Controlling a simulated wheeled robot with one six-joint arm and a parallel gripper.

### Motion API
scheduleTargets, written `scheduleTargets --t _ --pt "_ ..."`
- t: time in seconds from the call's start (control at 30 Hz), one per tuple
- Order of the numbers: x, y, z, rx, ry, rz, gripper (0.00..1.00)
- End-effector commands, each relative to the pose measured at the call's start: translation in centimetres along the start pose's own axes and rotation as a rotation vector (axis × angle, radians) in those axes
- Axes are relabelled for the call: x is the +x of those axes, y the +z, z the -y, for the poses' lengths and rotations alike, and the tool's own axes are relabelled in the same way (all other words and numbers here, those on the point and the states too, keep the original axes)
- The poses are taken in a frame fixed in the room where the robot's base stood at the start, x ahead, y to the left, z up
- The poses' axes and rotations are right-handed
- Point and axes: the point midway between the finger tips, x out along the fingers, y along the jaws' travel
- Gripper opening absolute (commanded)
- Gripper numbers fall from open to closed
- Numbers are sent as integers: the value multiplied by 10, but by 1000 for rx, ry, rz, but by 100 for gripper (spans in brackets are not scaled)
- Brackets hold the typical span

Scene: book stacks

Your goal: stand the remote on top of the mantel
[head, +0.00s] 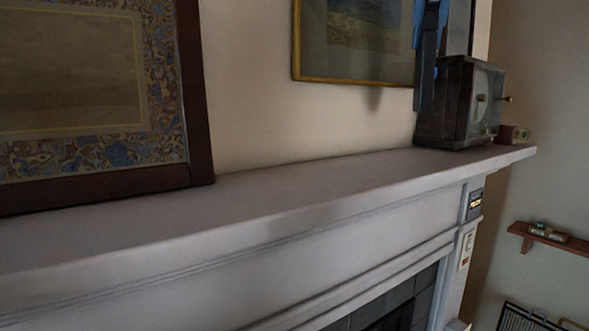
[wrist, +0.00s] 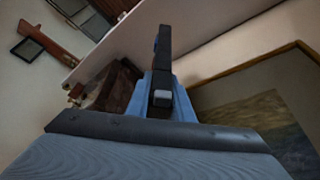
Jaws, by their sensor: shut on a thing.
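The remote is a long dark slab (head: 425,82), held upright in the head view with its lower end apparently a little above the mantel. The mantel (head: 290,192) is a long pale shelf. My gripper (head: 430,38), with blue fingers, is at the top right, shut on the remote's upper part. In the wrist view, the remote (wrist: 164,45) sticks out from between the blue fingers of my gripper (wrist: 160,92) towards the mantel (wrist: 205,38). The fingers hide part of it.
A dark wooden box with a dial (head: 470,100) stands close to the remote at the mantel's right end. A small box (head: 513,134) sits beyond it. A large framed picture (head: 195,110) stands at left; another (head: 350,78) hangs behind. The mantel's middle is clear.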

Motion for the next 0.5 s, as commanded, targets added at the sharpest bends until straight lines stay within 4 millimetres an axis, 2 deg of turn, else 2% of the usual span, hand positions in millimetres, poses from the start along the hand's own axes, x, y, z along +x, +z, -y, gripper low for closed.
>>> scheduleTargets --t 0.27,0.5 --pt "2 2 7 -12 -5 -1 0" --pt "34 16 7 -11 -5 2 0"
